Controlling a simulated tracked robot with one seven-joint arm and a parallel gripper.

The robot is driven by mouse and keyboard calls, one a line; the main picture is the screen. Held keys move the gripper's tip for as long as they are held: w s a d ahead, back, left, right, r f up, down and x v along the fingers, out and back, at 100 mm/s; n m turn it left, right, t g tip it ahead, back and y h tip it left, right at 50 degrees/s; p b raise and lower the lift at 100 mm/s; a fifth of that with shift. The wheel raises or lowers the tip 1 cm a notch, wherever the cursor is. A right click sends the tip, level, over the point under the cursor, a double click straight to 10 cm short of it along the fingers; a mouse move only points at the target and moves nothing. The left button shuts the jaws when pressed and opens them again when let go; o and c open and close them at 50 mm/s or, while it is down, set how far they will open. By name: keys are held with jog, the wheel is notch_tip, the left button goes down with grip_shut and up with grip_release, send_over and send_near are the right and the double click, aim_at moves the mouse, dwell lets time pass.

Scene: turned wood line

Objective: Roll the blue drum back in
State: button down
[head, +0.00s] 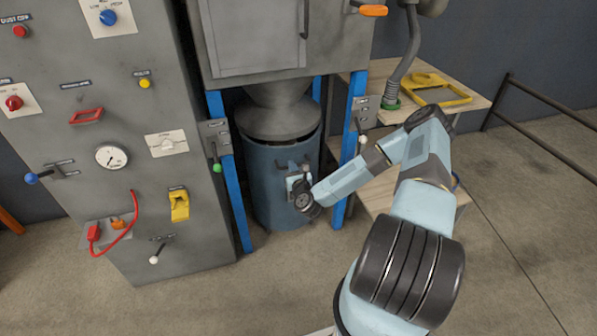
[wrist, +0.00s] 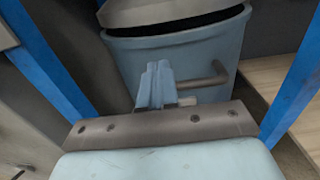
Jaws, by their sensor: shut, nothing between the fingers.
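The blue drum (head: 272,205) stands upright on the floor between the blue legs of a grey machine, under a grey cone-shaped hood (head: 280,110). A dark gap shows between the drum's rim and the hood. In the wrist view the drum (wrist: 205,60) fills the upper middle, with a bar handle (wrist: 205,80) on its near side. My gripper (wrist: 157,70) is shut and empty, in front of the drum and just left of the handle's bent end. In the head view my gripper (head: 296,182) is at the drum's front, partly hidden by my wrist. I cannot tell whether it touches the drum.
Blue legs (head: 233,185) stand close on both sides of the drum. A green-knobbed lever (head: 216,165) is on the left leg, another lever (head: 362,130) on the right. A grey control cabinet (head: 150,215) stands left; a wooden bench (head: 463,88) stands right. The floor in front is clear.

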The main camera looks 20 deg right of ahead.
aim_at(284, 148)
jog(key=w, duration=0.8)
jog(key=shift+w, duration=0.3)
jog(key=w, duration=0.4)
jog(key=shift+w, duration=0.1)
jog(key=shift+w+r, duration=0.25)
jog(key=shift+w, duration=0.1)
